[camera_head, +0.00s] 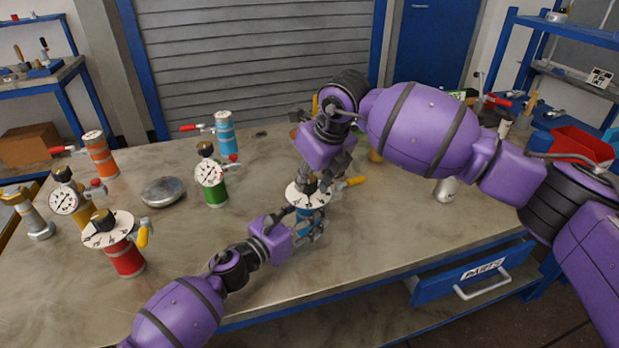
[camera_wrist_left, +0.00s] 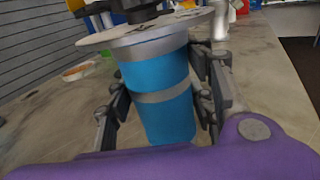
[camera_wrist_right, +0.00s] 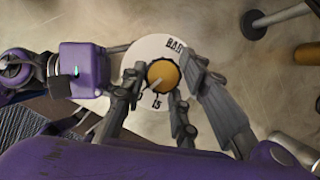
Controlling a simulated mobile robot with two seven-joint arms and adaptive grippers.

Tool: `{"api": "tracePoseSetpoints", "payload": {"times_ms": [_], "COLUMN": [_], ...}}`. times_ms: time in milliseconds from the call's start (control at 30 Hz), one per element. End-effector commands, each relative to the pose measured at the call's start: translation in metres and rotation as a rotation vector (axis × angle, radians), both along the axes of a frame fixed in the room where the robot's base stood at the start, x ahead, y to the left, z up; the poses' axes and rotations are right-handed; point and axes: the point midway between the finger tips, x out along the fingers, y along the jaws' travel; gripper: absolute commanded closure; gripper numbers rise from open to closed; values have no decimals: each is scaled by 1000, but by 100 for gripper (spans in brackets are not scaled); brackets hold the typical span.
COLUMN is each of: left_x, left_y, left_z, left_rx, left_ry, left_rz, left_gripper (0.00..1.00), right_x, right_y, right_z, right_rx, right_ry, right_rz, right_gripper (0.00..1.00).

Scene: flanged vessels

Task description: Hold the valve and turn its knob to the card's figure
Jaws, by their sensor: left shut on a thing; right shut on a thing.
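The valve has a blue body (camera_wrist_left: 160,95), a white dial disc (camera_head: 297,200) and a yellow lever (camera_head: 355,181). It stands upright near the table's front. My left gripper (camera_wrist_left: 165,105) is shut around the blue body from the side. My right gripper (camera_wrist_right: 155,92) comes from above with its fingers on both sides of the yellow knob (camera_wrist_right: 162,73), shut on it. The right wrist view shows "BAR" and "15" on the dial. A pale pointer mark on the knob slants toward lower left. Fingers hide part of the scale. A small white card-like sheet (camera_head: 600,77) is at the right shelf, its figure unreadable.
Other valves stand on the left: red (camera_head: 126,258), yellow (camera_head: 80,210), orange (camera_head: 101,160), green (camera_head: 214,190) and blue with red lever (camera_head: 224,132). A round metal flange (camera_head: 162,191) lies among them. The table front between them and my left arm is clear.

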Motion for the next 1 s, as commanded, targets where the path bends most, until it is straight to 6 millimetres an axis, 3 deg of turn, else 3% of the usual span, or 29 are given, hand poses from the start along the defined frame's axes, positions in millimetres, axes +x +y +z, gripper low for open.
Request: {"api": "tracePoseSetpoints", "payload": {"times_ms": [33,267,300,400,767,1000], "left_x": [-1,-1,-1,-1,-1,0], "left_y": [-3,-3,-3,-3,-2,-1], "left_z": [0,0,0,0,0,0], "left_rx": [-4,-4,-4,-4,-4,-2], "left_ry": [3,3,3,3,2,2], "left_rz": [-4,-3,-3,-3,-3,-1], "left_gripper": [100,100,100,100,100,100], "right_x": [-5,-5,-5,-5,-2,-10], "right_y": [8,8,8,8,3,-4], "right_z": [0,0,0,0,1,28], "right_rx": [12,12,12,11,6,5], "right_ry": [7,8,8,7,4,0], "right_rz": [14,13,13,12,4,3], "right_gripper": [98,98,68,58,58,58]}}
